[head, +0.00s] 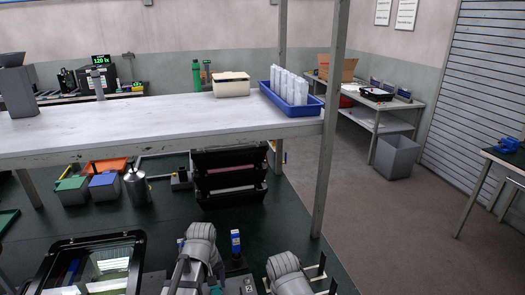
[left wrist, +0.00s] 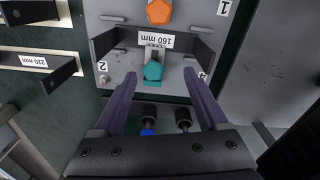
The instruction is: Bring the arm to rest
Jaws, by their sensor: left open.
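My left gripper (left wrist: 160,79) shows in the left wrist view. Its two dark fingers are apart, on either side of a teal hexagonal piece (left wrist: 153,72), and nothing is visibly held between them. The teal piece sits on a grey fixture plate (left wrist: 115,55) beside a "160 mm" label; contact with the fingers cannot be told. In the head view, my grey arm links (head: 200,245) rise at the bottom centre, with another grey link (head: 287,272) to the right. Neither gripper's fingertips can be made out there.
An orange hexagonal piece (left wrist: 158,12) sits farther up the plate. A black-framed glass-topped unit (head: 90,262) lies at the lower left. A white shelf (head: 130,120) crosses above the dark bench, with a grey post (head: 330,140) at its right. A blue tray (head: 285,103) holds several white housings.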

